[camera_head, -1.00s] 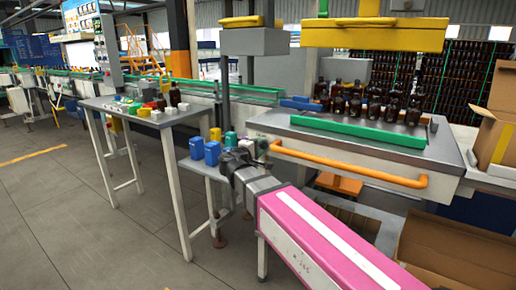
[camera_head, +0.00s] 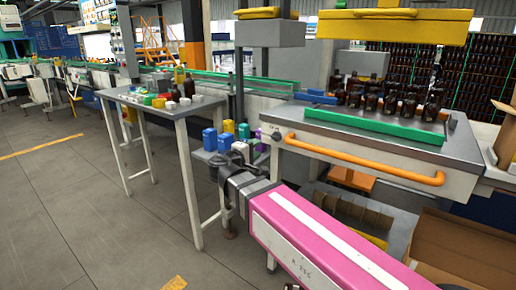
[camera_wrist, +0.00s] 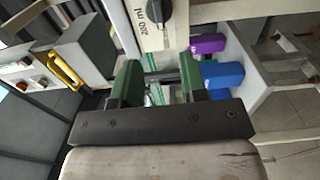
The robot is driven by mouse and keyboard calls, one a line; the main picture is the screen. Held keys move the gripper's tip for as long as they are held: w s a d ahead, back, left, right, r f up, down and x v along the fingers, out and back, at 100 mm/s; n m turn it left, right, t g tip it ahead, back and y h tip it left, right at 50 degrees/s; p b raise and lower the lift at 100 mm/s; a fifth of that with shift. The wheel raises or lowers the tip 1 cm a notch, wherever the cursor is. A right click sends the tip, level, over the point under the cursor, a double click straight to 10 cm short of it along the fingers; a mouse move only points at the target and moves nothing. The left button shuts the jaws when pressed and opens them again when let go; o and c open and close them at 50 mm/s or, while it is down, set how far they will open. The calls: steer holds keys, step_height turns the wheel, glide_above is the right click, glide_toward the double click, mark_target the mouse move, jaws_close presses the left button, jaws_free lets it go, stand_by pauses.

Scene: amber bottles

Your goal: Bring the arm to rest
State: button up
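My gripper shows in the wrist view (camera_wrist: 160,78) with its two green fingers apart and nothing held between them. In the head view its end is dark and small near the small low table, and its fingers cannot be made out clearly. My pink and grey arm runs up to it from the lower right. Several amber bottles (camera_head: 371,101) with dark caps stand upright on the grey-topped bench (camera_head: 345,136), apart from my gripper. Two more amber bottles (camera_head: 188,87) stand on the tall side table (camera_head: 157,104).
Blue containers (camera_head: 210,139) stand close beside my gripper; a blue one (camera_wrist: 222,76) and a purple one (camera_wrist: 207,44) show right of the fingers in the wrist view. An orange rail (camera_head: 365,160) fronts the bench. Cardboard boxes (camera_head: 455,245) lie lower right. Floor at left is clear.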

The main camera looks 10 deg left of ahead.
steer(key=w+d+f+m+g, duration=0.3)
steer(key=d+f+g, duration=0.2)
steer(key=d+f, duration=0.55)
steer(key=w+d+f+m+g, duration=0.3)
steer(key=d+f+g, duration=0.2)
steer(key=d+f, duration=0.55)
steer(key=s+d+f+m+g+y, duration=0.3)
steer(key=d+f, duration=0.3)
steer(key=d, duration=0.3)
steer(key=s+d+f+m+g+y, duration=0.3)
steer(key=d+f, duration=0.4)
steer(key=d, duration=0.3)
steer(key=shift+s+d+f+m+g+y, duration=0.2)
steer(key=shift+s+d+m+g+y, duration=0.15)
steer(key=shift+s+m, duration=0.35)
steer(key=shift+w, duration=0.15)
